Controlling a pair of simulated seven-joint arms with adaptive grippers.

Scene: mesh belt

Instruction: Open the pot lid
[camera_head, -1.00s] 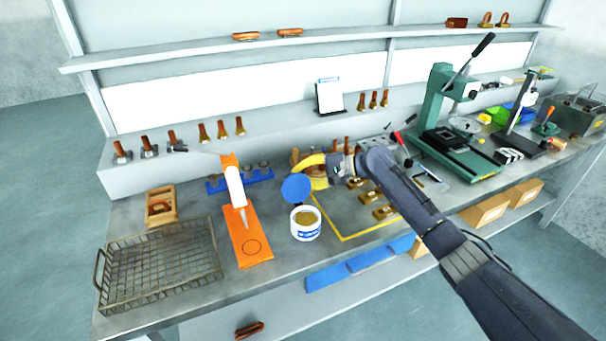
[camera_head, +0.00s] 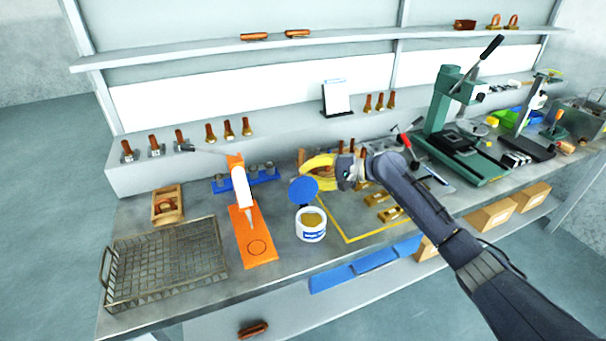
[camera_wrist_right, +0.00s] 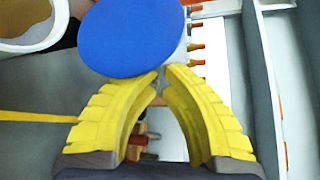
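The white pot (camera_head: 311,229) stands upright on the bench with its mouth uncovered, showing tan contents. Its round blue lid (camera_head: 303,191) is tilted up behind the mouth, clear of the opening. A dark part shows between lid and rim. My right gripper (camera_head: 308,172) has yellow fingers and is beside the lid's far edge. In the right wrist view its fingertips (camera_wrist_right: 162,73) come together at the edge of the blue lid (camera_wrist_right: 133,38). I see no part of the lid clasped between them. The pot's rim (camera_wrist_right: 55,38) shows at upper left there. My left gripper is not in view.
An orange board (camera_head: 252,249) with an orange-and-white tool lies left of the pot. A wire basket (camera_head: 165,262) is farther left. Brass blocks (camera_head: 391,214) lie right of the pot, inside a yellow outline. A green press (camera_head: 445,110) stands at the right.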

